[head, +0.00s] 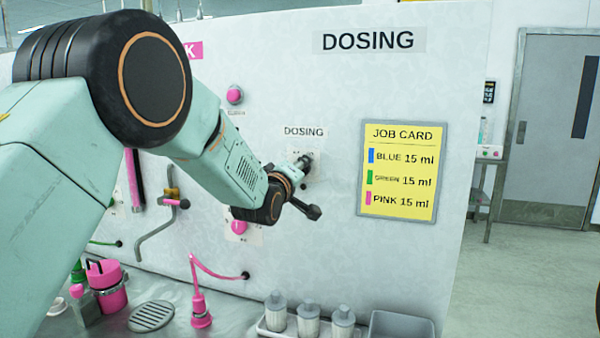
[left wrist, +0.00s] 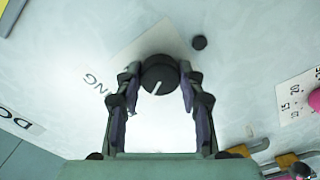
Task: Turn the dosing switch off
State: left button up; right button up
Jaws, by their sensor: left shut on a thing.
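The dosing switch is a round black knob with a white pointer line (left wrist: 158,75) on a white plate of the wall panel. My left gripper (left wrist: 156,88) is around the knob in the left wrist view, one finger on each side, shut on it. In the head view my left gripper (head: 300,165) reaches the panel just below the small DOSING label (head: 304,132). The arm and gripper hide most of the knob there. The plate's lettering is partly covered, so the switch's setting cannot be read. My right gripper is not in view.
A yellow job card (head: 399,170) hangs right of the switch. A pink button (head: 235,95) is up and left of it. Floor is clear at right.

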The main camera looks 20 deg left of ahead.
pick_arm(q)
jog(key=shift+a, duration=0.1)
dwell(0.3)
jog(key=o, duration=1.2)
jog(key=shift+s+a+r, duration=0.1)
jog(key=shift+s, duration=0.2)
jog(key=s, duration=1.1)
jog(key=shift+s+a, duration=0.1)
jog(key=shift+s, duration=0.25)
jog(key=shift+w, duration=0.1)
